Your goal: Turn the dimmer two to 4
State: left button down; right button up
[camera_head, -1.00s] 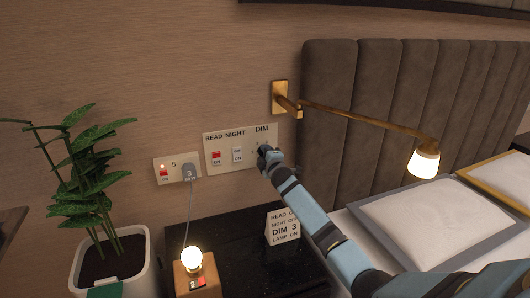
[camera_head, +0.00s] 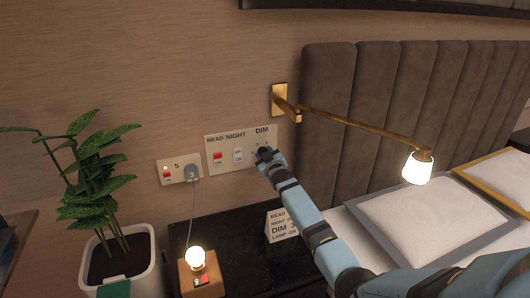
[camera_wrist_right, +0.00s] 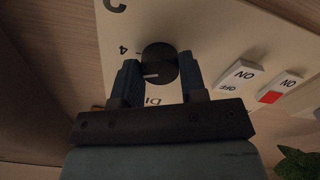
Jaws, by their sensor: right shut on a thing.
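The dimmer knob (camera_wrist_right: 159,56) is black and round with a white pointer line, seen close up in the right wrist view. A "4" (camera_wrist_right: 123,48) is printed on the plate to the left of it there. My right gripper (camera_wrist_right: 159,72) has one finger on each side of the knob and is shut on it. In the head view my right gripper (camera_head: 264,154) is at the right end of the switch plate (camera_head: 226,140), under the word "DIM", and hides the knob. The pointer's exact setting is hard to read. My left gripper is not in view.
Two rocker switches sit left of the knob. A socket plate (camera_head: 164,163) with a grey plug (camera_head: 191,173) is further left. A brass wall lamp (camera_head: 417,168) reaches out right. Below are a black table, a card (camera_head: 281,227), a small lamp (camera_head: 196,257) and a plant (camera_head: 100,170).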

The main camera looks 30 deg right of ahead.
pick_arm(q)
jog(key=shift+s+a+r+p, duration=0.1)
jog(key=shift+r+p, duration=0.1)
jog(key=shift+p, duration=0.6)
pick_arm(e)
jog(key=m, duration=0.4)
jog(key=shift+m, duration=0.4)
jog(key=o, duration=0.9)
